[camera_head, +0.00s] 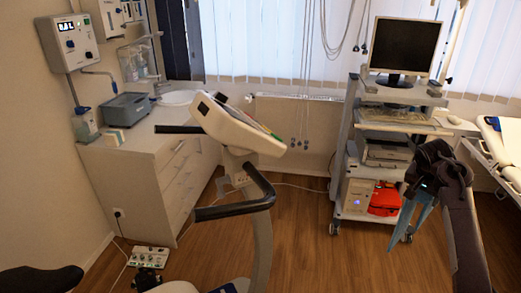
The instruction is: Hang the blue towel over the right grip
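The blue towel (421,211) hangs in narrow folds below my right gripper (426,186), at the right of the head view. The dark gripper appears closed on the towel's upper part; its fingertips are partly hidden. The exercise bike has a black near grip (234,209), taken as the right grip, bare and curving left from the handlebar. A far black grip (179,129) is also bare. My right gripper and the towel are well to the right of the near grip, apart from it. My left gripper is not in view.
The bike's console (238,124) rises above the grips. A wheeled cart (351,140) with a monitor (405,47) stands behind the towel. A white cabinet (165,185) is at the left. A black saddle-like shape (42,279) is at the lower left. Wooden floor lies open between bike and cart.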

